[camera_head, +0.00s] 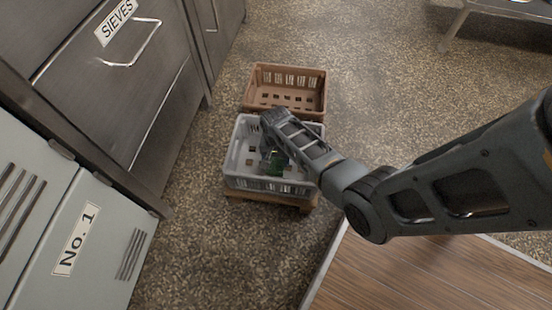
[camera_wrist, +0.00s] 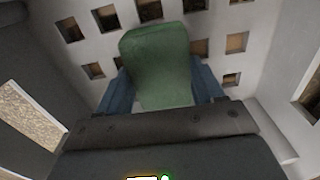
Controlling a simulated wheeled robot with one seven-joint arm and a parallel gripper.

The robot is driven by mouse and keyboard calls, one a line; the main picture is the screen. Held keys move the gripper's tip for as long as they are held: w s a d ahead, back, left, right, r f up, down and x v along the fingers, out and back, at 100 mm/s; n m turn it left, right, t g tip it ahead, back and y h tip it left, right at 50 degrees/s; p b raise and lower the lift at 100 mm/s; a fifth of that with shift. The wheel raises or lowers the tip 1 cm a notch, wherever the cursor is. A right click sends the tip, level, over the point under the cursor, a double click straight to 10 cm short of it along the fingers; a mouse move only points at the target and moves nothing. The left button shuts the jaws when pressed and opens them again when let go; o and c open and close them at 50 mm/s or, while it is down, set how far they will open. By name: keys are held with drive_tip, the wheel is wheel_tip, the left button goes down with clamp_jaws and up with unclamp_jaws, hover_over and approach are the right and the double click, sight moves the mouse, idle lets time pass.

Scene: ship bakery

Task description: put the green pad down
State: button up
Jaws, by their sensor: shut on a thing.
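The green pad (camera_wrist: 158,62) is between the two blue fingers of my gripper (camera_wrist: 160,88) in the wrist view. My gripper is shut on it. In the head view the pad (camera_head: 276,163) shows as a small green patch inside the grey crate (camera_head: 239,180), below my wrist. The crate's light inner walls and floor with square holes surround the pad in the wrist view. I cannot tell whether the pad touches the crate floor. My arm hides part of the crate.
A brown crate (camera_head: 290,77) stands just behind the grey crate. The grey crate rests on a low wooden base (camera_head: 262,201) on the speckled floor. Steel drawers marked SIEVES (camera_head: 115,70) and a cabinet marked No. 1 (camera_head: 85,245) stand at left. A wooden surface (camera_head: 410,275) lies at front right.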

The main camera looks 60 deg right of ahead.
sight(276, 161)
drive_tip(key=shift+f, duration=0.1)
drive_tip(key=shift+f, duration=0.1)
drive_tip(key=o, duration=1.1)
wheel_tip(276, 161, up, 12)
drive_tip(key=p, duration=0.6)
drive_tip(key=shift+r, duration=0.2)
drive_tip(key=shift+s, duration=0.1)
